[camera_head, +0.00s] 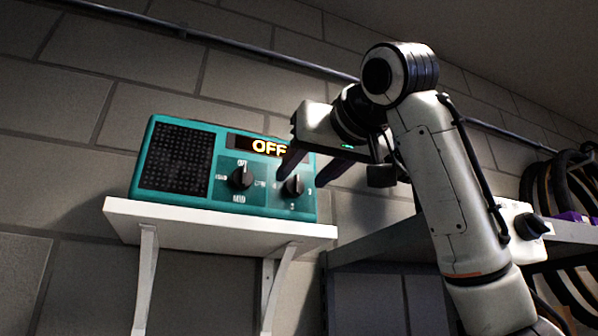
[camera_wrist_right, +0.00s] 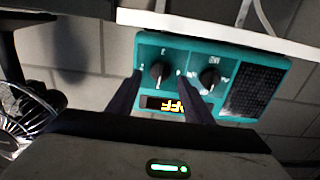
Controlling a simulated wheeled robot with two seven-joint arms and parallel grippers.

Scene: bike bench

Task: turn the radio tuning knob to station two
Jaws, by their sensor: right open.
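The teal radio (camera_head: 228,172) stands on a white wall shelf, with a dark speaker grille at left and a display (camera_head: 262,145) reading OFF. Its black tuning knob (camera_head: 294,186) is the right one, with small numbers around it; its exact setting is hard to read. A second black knob (camera_head: 241,178) sits left of it, with OFF printed above. My right gripper (camera_head: 301,181) is open in front of the radio. In the right wrist view, upside down, its fingertips (camera_wrist_right: 160,77) lie either side of the tuning knob (camera_wrist_right: 158,73); contact cannot be told. My left gripper is out of view.
The white shelf (camera_head: 215,224) has brackets beneath it. A grey shelf (camera_head: 385,240) at right holds a white box with a black knob (camera_head: 533,226). Black tyres (camera_head: 540,185) hang at far right. A wire-caged fan (camera_wrist_right: 22,112) shows in the wrist view.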

